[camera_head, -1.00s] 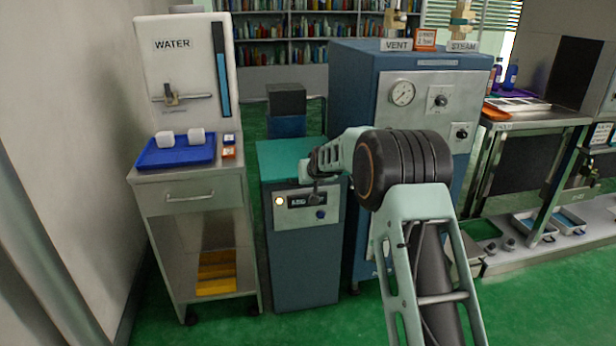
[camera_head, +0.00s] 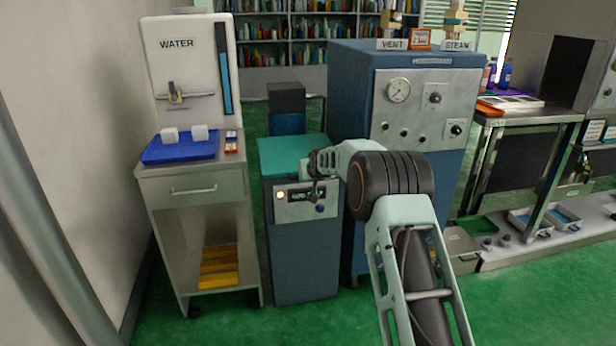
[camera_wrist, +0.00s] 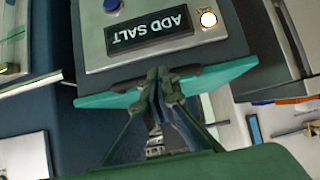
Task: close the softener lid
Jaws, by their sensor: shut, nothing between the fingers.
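The softener is a blue cabinet (camera_head: 304,255) with a pale front panel, a lit round lamp, a small display and a blue knob. Its teal lid (camera_head: 288,150) lies about flat across the top in the head view; I cannot tell whether a small gap remains under it. In the wrist view the picture is upside down, with the "ADD SALT" display (camera_wrist: 150,32) and the lid's teal edge (camera_wrist: 102,99) beside the fingers. My gripper (camera_wrist: 160,76) is shut and empty at the lid's front edge. In the head view my gripper (camera_head: 315,190) is at the panel's top right, partly hidden by my wrist.
A water cart (camera_head: 190,190) with a blue tray (camera_head: 160,154) stands at the left. A tall blue steam cabinet (camera_head: 350,130) stands close on the right, behind my arm. A dark box (camera_head: 287,97) is behind the softener. Green floor is open in front.

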